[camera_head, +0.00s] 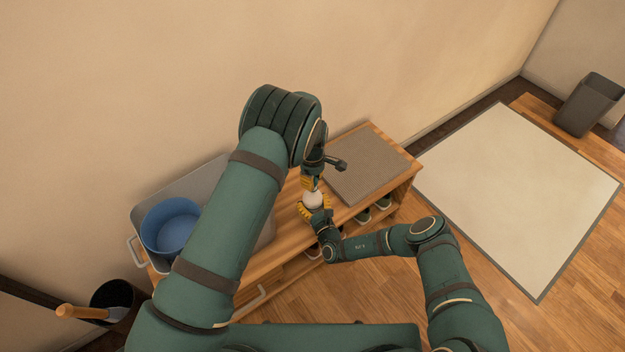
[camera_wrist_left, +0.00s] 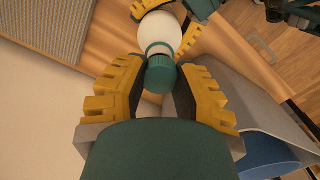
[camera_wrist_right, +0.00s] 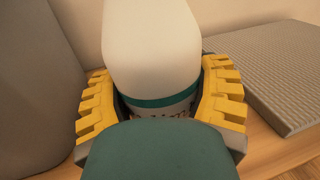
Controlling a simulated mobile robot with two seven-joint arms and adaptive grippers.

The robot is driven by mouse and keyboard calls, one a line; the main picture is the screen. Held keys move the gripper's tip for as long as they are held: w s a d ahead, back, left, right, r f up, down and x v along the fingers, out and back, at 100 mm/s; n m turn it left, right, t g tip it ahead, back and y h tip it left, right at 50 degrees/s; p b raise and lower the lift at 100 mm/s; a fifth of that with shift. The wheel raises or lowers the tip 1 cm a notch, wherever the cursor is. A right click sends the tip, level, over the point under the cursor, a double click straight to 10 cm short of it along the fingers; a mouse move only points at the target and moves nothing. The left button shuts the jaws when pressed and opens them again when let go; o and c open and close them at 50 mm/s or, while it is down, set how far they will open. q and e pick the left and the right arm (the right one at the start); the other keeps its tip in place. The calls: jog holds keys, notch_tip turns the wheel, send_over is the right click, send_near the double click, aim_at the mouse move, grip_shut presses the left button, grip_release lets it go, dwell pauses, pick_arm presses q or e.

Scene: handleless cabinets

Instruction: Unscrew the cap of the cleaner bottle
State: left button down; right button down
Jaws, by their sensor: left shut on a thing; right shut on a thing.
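The cleaner bottle (camera_head: 313,199) is white and stands on the wooden bench (camera_head: 289,226). In the left wrist view its white body (camera_wrist_left: 162,32) and green cap (camera_wrist_left: 161,75) show. My left gripper (camera_head: 309,183) comes from above, with yellow fingers shut on the cap (camera_wrist_left: 160,88). My right gripper (camera_head: 314,211) comes from the front and is shut around the bottle body. In the right wrist view its fingers (camera_wrist_right: 160,100) sit on both sides of the white bottle (camera_wrist_right: 152,50), near a green band and a label. The cap is out of that view.
A grey mat (camera_head: 368,165) lies on the bench right of the bottle. A grey tray (camera_head: 146,218) with a blue bucket (camera_head: 171,232) stands at the left. A black bin (camera_head: 115,296) is on the floor at lower left. A pale rug (camera_head: 518,190) and grey bin (camera_head: 589,104) are right.

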pick_arm(q)
jog(key=shift+r, duration=2)
pick_arm(e)
grip_release()
